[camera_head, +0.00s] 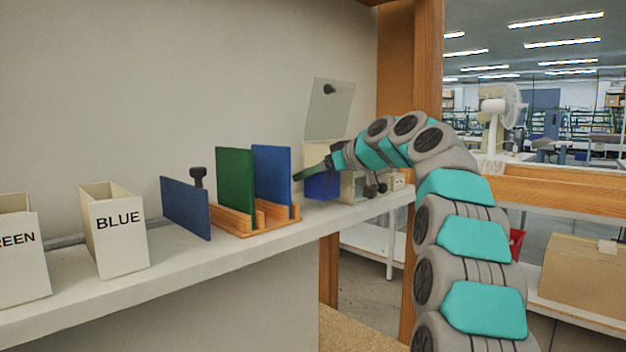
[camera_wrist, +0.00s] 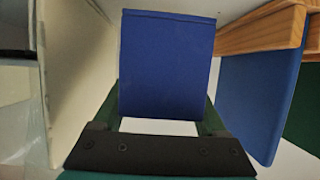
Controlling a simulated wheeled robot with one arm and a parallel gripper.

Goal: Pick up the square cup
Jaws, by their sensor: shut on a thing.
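The square cup (camera_head: 322,187) shows as a small blue block-like shape on the shelf near the press in the head view. In the wrist view the cup (camera_wrist: 168,65) is a blue square face between the two dark green fingers. My gripper (camera_wrist: 165,112) is shut on it, one finger along each side. In the head view my gripper (camera_head: 308,174) reaches in from the right, its finger in front of the cup's upper part. I cannot tell whether the cup touches the shelf. Its inside is hidden.
A wooden rack (camera_head: 275,224) with a green board (camera_head: 236,178) and a blue board (camera_head: 271,172) stands close left of the cup. Another blue board (camera_head: 186,206) and a BLUE bin (camera_head: 117,233) are farther left. A clear panel (camera_head: 329,110) rises behind.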

